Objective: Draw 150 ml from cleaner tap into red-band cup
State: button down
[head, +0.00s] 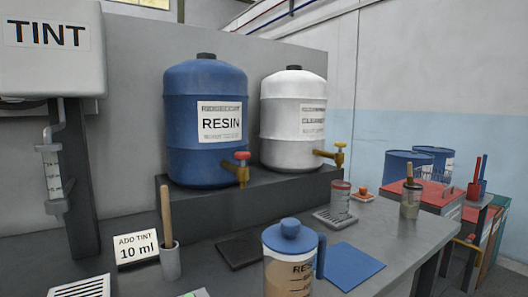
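The cleaner drum (285,115) is white with a dark cap and stands on a dark raised shelf. Its brass tap (329,155) has a yellow handle (340,146) and points out to the right. A clear cup with a red band (340,200) near its rim stands upright on a slotted drip grate (334,222), below the tap spout and apart from it. I see no stream from the tap. The level in the cup is too small to read. My gripper is not in view.
A blue resin drum (205,128) with a red-handled tap (242,165) stands left. A blue-lidded resin jug (290,268) is in front, beside a blue mat (348,266). A dark pad (239,252), a stick holder (170,263) and a tint sign (136,248) are left.

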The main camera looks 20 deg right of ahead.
aim_at(341, 144)
jog(key=i+z, duration=0.1)
jog(key=z, duration=0.35)
jog(key=i+j+z, duration=0.1)
jog(key=z, duration=0.35)
